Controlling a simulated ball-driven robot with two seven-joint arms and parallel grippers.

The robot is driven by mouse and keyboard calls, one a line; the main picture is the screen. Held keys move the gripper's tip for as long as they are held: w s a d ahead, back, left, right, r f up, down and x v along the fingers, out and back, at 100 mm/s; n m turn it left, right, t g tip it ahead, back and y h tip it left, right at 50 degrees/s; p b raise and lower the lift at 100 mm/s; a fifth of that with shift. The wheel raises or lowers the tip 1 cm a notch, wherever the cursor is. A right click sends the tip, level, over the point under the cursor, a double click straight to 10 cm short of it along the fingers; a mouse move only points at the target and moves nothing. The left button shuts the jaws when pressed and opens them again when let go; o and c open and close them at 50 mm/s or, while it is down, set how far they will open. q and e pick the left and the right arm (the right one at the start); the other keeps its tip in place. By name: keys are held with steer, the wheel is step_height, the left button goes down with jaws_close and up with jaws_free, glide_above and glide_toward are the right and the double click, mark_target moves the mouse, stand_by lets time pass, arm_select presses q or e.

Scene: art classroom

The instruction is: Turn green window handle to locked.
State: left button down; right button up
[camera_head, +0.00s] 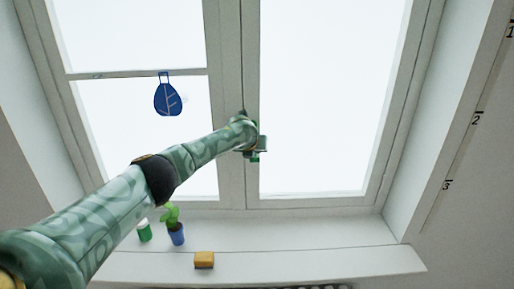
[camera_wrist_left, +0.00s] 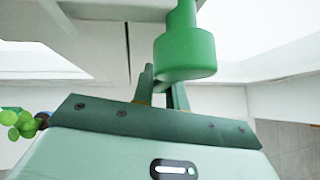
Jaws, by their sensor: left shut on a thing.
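The green window handle (camera_wrist_left: 186,52) is large in the left wrist view, a thick round part with a narrower neck above it. My left gripper (camera_wrist_left: 164,88) is shut on the handle, with its fingers up against the round part. In the head view my left arm reaches in from the left to the middle window post, and the gripper (camera_head: 256,148) covers most of the handle there. I cannot tell the handle's exact angle. My right gripper is not in view.
The window frame (camera_head: 230,180) has bright panes on both sides. The sill's right part is clear.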

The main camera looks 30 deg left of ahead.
arm_select(q)
steer(key=shift+s+a+f+y, duration=0.1)
steer(key=shift+s+a+y, duration=0.1)
steer(key=shift+a+y, duration=0.1)
steer(key=shift+m, duration=0.3)
steer(key=c, duration=1.4)
jaws_free()
steer(key=shift+s+d+r+p, duration=0.15)
steer(key=shift+r+p, duration=0.15)
steer(key=shift+p, duration=0.1)
steer(key=v, duration=1.5)
steer(key=shift+r+p, duration=0.25)
steer(key=shift+p, duration=0.1)
